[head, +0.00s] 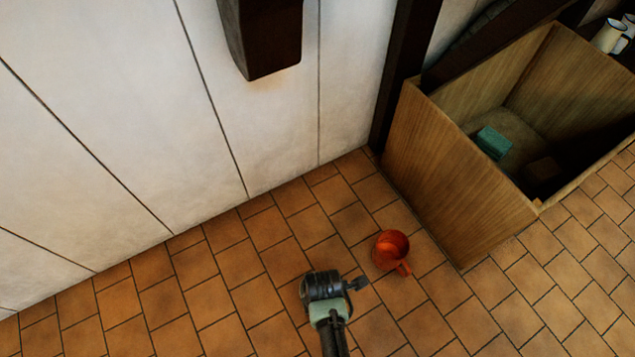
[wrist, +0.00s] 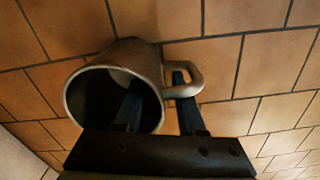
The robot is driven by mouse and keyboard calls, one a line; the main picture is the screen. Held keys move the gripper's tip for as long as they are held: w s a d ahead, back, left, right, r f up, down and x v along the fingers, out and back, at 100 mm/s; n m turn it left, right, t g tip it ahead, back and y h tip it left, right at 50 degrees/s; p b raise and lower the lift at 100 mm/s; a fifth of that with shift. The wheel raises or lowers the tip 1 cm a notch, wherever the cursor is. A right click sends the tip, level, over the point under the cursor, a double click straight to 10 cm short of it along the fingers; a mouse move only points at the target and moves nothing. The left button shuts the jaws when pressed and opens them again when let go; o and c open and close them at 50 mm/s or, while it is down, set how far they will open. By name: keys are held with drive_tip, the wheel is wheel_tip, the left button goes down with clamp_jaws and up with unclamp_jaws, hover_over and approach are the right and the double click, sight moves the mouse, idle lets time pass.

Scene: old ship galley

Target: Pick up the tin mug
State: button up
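A mug (head: 388,252) stands on the tiled floor and looks orange-red in the head view. The mug in the wrist view (wrist: 140,55) looks dull grey-brown, with its dark opening facing the camera and its handle to the right. My gripper (head: 360,283) is low over the floor, just left of and below the mug in the head view. In the wrist view my gripper (wrist: 156,92) is open, its fingers apart. The left finger overlaps the mug's opening and the right one overlaps the handle loop. I cannot tell whether either finger touches the mug.
A tall open wooden crate (head: 450,180) stands right of the mug, with a teal block (head: 493,143) inside. A white wall (head: 180,110) runs along the left, with a dark box (head: 262,40) on it. A white mug (head: 610,36) is at the upper right. Floor at lower right is clear.

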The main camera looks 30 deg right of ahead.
clamp_jaws()
idle(1.4)
